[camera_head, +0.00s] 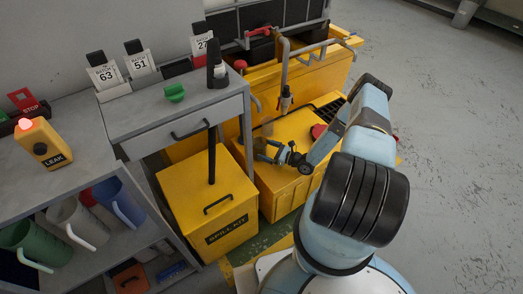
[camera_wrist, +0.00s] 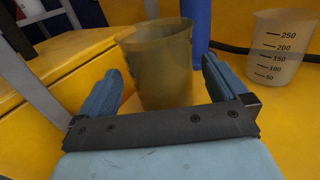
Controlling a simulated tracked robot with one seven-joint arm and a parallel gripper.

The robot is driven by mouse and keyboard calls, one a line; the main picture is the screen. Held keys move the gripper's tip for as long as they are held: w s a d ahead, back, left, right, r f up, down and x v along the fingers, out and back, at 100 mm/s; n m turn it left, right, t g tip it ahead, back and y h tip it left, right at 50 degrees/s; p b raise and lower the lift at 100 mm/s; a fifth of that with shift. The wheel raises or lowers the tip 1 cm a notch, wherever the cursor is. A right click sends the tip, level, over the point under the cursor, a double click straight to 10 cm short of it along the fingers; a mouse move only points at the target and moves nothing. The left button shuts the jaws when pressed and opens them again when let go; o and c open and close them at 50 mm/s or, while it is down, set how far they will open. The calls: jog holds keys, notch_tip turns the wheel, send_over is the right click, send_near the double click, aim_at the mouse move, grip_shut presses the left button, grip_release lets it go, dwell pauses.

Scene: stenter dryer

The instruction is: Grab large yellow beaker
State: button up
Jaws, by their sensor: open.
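A large translucent yellow beaker (camera_wrist: 160,70) stands upright on a yellow surface in the wrist view. My gripper (camera_wrist: 161,80) is open, with one blue finger to the left of the beaker and the other to its right. The beaker stands between and just beyond the fingers; I cannot tell whether either finger touches it. The gripper bar hides the area in front of its base. In the head view my gripper (camera_head: 280,153) is low over the yellow cabinet top (camera_head: 291,128), and the yellow beaker is hard to make out there.
A clear graduated beaker (camera_wrist: 281,50) stands right of the yellow one, and a blue cylinder (camera_wrist: 197,25) stands behind. In the head view a pipe with a tap (camera_head: 285,75) rises behind my gripper. A yellow spill kit box (camera_head: 208,205) and grey drawer table (camera_head: 185,120) are left.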

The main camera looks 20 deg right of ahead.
aim_at(258, 146)
jog(key=x, duration=0.4)
jog(key=shift+w+a, duration=0.2)
jog(key=shift+w, duration=0.2)
jog(key=shift+c, duration=0.5)
jog(key=c, duration=1.1)
jog(key=shift+r, duration=0.15)
